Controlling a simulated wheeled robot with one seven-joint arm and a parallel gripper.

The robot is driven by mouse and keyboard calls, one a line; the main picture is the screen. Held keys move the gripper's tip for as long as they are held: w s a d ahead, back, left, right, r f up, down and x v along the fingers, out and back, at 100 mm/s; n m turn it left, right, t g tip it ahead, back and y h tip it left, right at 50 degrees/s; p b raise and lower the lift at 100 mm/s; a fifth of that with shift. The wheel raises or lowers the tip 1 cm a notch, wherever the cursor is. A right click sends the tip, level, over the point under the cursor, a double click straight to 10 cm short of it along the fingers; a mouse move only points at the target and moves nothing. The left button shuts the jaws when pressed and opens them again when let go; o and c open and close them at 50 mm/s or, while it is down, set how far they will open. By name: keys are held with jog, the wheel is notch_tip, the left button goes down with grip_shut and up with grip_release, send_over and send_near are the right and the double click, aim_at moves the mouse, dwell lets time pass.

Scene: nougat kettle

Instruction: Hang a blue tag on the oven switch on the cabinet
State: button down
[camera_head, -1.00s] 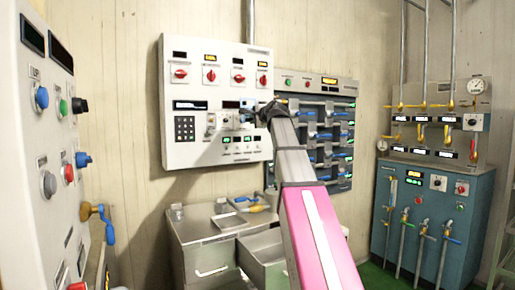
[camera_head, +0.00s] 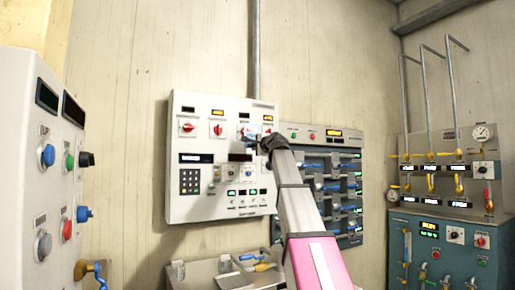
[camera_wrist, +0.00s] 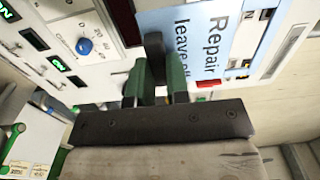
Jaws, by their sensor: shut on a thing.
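The white cabinet panel (camera_head: 215,160) hangs on the wall in the head view, with red rotary switches (camera_head: 217,128) in its upper row. My gripper (camera_wrist: 157,72) is shut on a blue tag (camera_wrist: 195,40) printed "Repair leave off". The tag lies close in front of the panel face; I cannot tell whether it touches a switch. In the head view the tag (camera_head: 250,134) shows as a small blue patch at the upper right switches, partly hidden by my dark gripper (camera_head: 266,142). Which switch is the oven's cannot be read.
A grey panel (camera_head: 318,135) with blue-handled levers is just right of the cabinet. A control panel (camera_head: 45,170) stands at near left, with a blue machine (camera_head: 440,250) at right. In the wrist view, a blue button (camera_wrist: 84,46) and green-lit indicators (camera_wrist: 58,66) are at left.

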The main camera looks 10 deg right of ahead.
jog(key=x, duration=0.7)
jog(key=shift+f, duration=0.4)
dwell(0.4)
dwell(0.5)
jog(key=c, duration=1)
grip_release()
